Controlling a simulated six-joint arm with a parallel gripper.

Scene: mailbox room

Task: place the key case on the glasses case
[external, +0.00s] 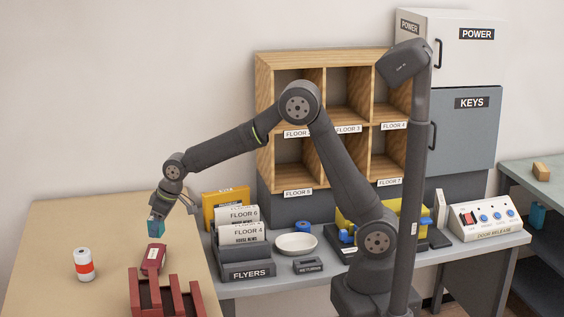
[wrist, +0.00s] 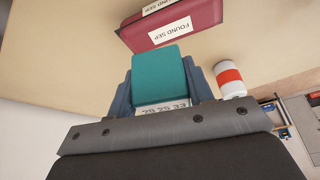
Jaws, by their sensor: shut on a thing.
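My gripper (external: 157,217) is shut on the teal key case (external: 156,229), held above the wooden table at the left. In the wrist view the key case (wrist: 162,69) sits between the two blue-grey fingers, with a white numbered label at its lower end. The dark red case (external: 153,258), which I take for the glasses case, lies on the table below the key case in the external view. In the wrist view the glasses case (wrist: 172,26) shows a "FOUND SEP" label, beyond the key case and apart from it.
A white can with a red band (external: 83,264) stands left of the glasses case. A dark red slotted rack (external: 165,300) stands close in front of it. The flyers holder (external: 247,271) and a white bowl (external: 296,244) are on the grey desk to the right. The table's back left is clear.

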